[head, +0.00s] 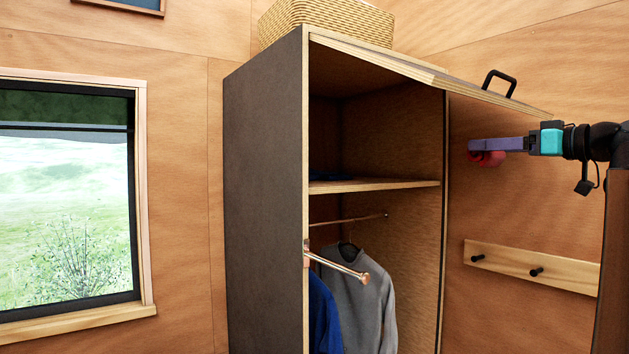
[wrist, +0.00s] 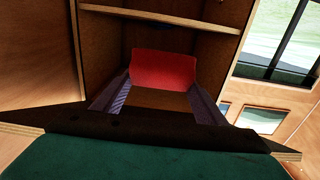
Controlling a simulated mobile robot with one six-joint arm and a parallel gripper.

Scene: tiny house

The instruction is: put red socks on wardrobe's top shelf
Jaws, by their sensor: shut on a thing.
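The red socks (head: 488,158) hang in my gripper (head: 474,147) at the right of the head view, at about the height of the upper compartment. In the wrist view the red socks (wrist: 164,70) show as a red patch between the two purple fingers, which are shut on them. The wardrobe (head: 262,160) stands in the middle, its upper flap door (head: 415,68) raised. Its top shelf (head: 375,186) is a light wooden board, with something dark blue (head: 325,175) at its left. My gripper is to the right of the wardrobe in the head view, apart from the shelf.
The raised flap has a black handle (head: 498,82). A woven basket (head: 335,20) sits on top of the wardrobe. Below the shelf, a grey garment (head: 362,305) and a blue garment (head: 322,315) hang beside a protruding rod (head: 338,266). Much of the shelf looks clear.

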